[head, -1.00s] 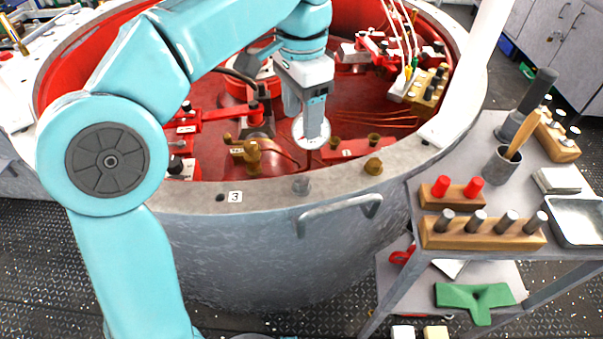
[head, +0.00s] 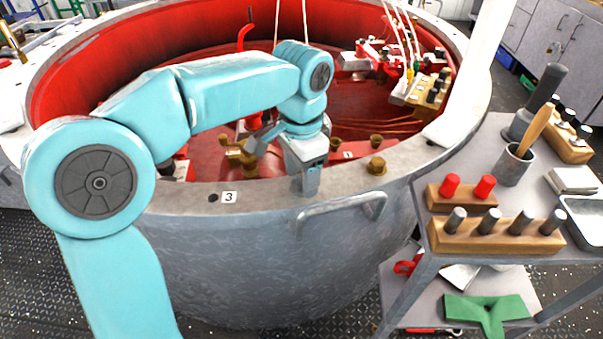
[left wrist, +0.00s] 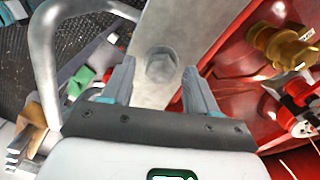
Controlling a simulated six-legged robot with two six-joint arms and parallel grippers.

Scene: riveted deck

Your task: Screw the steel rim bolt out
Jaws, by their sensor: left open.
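The steel rim bolt (left wrist: 161,65) shows in the left wrist view as a grey hex head on the pale rim (left wrist: 152,32). My left gripper (left wrist: 159,68) is open, with one finger on each side of the bolt head and a visible gap on both sides. In the head view my left gripper (head: 305,190) points down at the rim (head: 260,192) and hides the bolt. My right gripper is in neither view.
A brass bolt (head: 376,166) stands on the rim to the right. A dark hole (head: 212,198) and a "3" label (head: 229,197) are to the left. A bar handle (head: 340,213) juts from the outer wall. A bench (head: 470,165) with wooden peg blocks stands at right.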

